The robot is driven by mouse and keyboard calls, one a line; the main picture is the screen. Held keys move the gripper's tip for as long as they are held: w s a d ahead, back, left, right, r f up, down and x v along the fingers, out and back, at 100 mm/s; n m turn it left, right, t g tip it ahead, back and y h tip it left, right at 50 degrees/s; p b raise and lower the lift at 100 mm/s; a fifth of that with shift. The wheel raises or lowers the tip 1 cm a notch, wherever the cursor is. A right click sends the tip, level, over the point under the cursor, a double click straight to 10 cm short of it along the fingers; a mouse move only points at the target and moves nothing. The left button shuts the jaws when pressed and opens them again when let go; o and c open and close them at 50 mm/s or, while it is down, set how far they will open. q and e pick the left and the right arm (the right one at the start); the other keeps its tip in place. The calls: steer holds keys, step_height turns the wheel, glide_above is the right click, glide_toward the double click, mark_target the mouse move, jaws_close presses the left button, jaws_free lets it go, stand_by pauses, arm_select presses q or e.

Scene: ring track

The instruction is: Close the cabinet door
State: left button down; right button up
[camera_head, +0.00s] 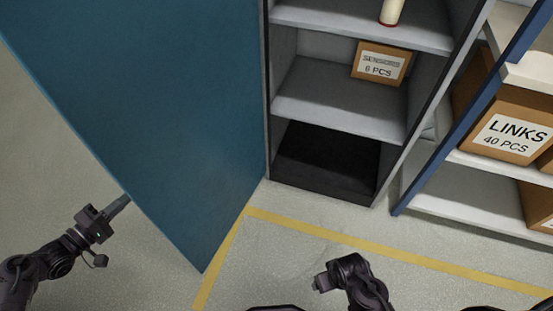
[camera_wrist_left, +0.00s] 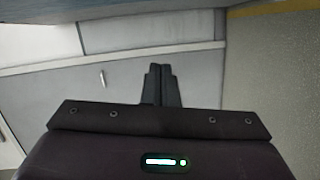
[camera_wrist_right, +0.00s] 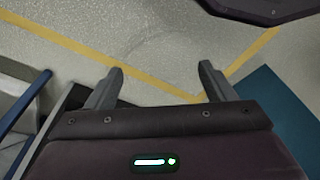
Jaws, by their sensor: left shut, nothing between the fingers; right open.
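The blue cabinet door (camera_head: 160,110) stands wide open on the left in the head view, hinged at the cabinet's left side. The grey cabinet (camera_head: 340,100) is open, with its shelves showing. My left gripper (camera_head: 122,203) is shut and empty at the door's outer side, close to its lower left edge; I cannot tell if it touches. In the left wrist view its fingertips (camera_wrist_left: 160,70) are together. My right gripper (camera_head: 318,284) is low in front of the cabinet, away from the door. In the right wrist view its fingers (camera_wrist_right: 160,72) are apart with nothing between them.
A small carton (camera_head: 380,63) and a pale cylinder with a red base (camera_head: 391,12) stand on the cabinet shelves. To the right is a blue-posted rack (camera_head: 470,110) with a LINKS box (camera_head: 512,125). Yellow floor tape (camera_head: 400,258) crosses the clear floor before the cabinet.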

mark_target(158, 176)
arm_select(q)
step_height(158, 176, up, 4)
steer(key=r+h+b, duration=0.1)
steer(key=h+b, duration=0.1)
steer(key=h, duration=0.1)
steer(key=shift+w+d+f+b, duration=0.15)
steer(key=shift+w+d, duration=0.6)
steer(key=shift+d, duration=1.05)
steer(key=shift+w+d+r+b, duration=0.1)
steer(key=shift+w+d, duration=0.7)
steer(key=shift+d, duration=1.05)
steer(key=shift+w+d+f+b, duration=0.15)
steer(key=shift+w+d, duration=0.6)
steer(key=shift+d, duration=1.05)
arm_select(e)
steer(key=shift+w+a+r, duration=0.15)
steer(key=shift+r, duration=0.95)
steer(key=shift+w+a+r, duration=0.15)
steer(key=shift+r, duration=0.9)
arm_select(q)
steer(key=shift+r, duration=0.15)
